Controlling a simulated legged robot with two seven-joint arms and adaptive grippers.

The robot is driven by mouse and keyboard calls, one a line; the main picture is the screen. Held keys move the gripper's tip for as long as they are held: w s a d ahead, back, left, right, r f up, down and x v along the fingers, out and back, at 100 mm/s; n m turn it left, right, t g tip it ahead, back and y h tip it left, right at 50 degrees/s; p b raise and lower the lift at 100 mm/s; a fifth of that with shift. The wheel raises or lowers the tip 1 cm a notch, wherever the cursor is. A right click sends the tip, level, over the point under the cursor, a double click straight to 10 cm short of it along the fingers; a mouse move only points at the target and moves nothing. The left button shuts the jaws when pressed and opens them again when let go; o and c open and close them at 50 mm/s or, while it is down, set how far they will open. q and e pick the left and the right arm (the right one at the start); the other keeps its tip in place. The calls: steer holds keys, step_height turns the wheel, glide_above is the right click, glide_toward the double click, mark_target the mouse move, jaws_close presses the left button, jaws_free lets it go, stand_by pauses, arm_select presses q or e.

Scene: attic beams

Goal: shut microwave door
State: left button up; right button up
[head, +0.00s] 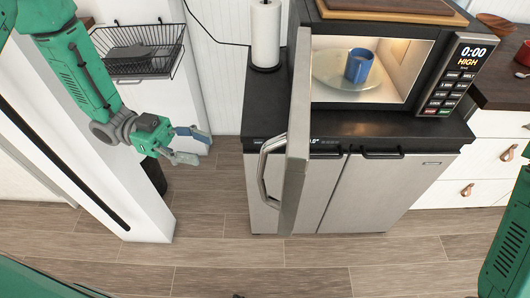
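The microwave (438,50) stands on a black counter with its door (297,140) wide open, swung out toward me on its left side. The door is seen nearly edge-on, with a curved metal handle (265,172) on its left face. Inside the lit cavity, a blue mug (359,66) sits on a glass plate (330,72). My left gripper (203,148) is open and empty, to the left of the door handle and apart from it. My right gripper is out of view; only green parts of my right arm show at the right edge.
A paper towel roll (265,35) stands on the counter (262,100) left of the microwave. A wire basket (140,62) hangs near my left arm. A wooden board (390,8) lies on the microwave. Grey cabinet doors (365,195) are below. The wooden floor (215,215) in front is clear.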

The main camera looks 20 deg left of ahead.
mark_target(261, 166)
arm_select(q)
steer(key=d, duration=0.4)
steer(key=d+p, duration=0.1)
steer(key=d, duration=0.4)
steer(key=d+p, duration=0.1)
steer(key=d, duration=0.3)
steer(key=shift+s+d, duration=0.25)
steer(key=shift+s, duration=0.05)
jaws_close()
